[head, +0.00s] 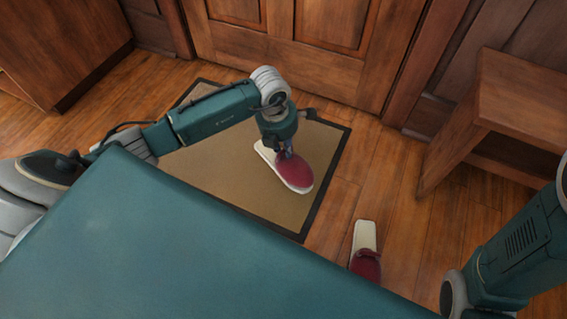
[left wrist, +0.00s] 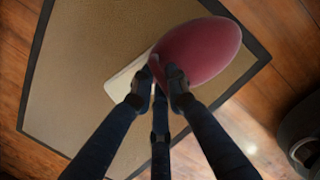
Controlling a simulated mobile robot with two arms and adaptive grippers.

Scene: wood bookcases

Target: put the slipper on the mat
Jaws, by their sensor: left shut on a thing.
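A red slipper with a pale sole (head: 293,172) is over the right part of the tan mat (head: 235,192), which has a dark border. My left gripper (head: 284,153) is shut on this slipper at the edge of its red upper. The slipper also shows in the left wrist view (left wrist: 203,48), between the fingertips (left wrist: 160,78), with the mat (left wrist: 85,60) behind it. I cannot tell if its sole touches the mat. A second red slipper (head: 366,262) lies on the wood floor right of the mat, partly hidden by my teal body. My right gripper is out of the picture.
A wooden door (head: 300,50) stands behind the mat. A wooden bench or shelf (head: 515,95) stands at the right and a wooden cabinet (head: 60,45) at the upper left. Bare floor (head: 385,180) lies between mat and bench.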

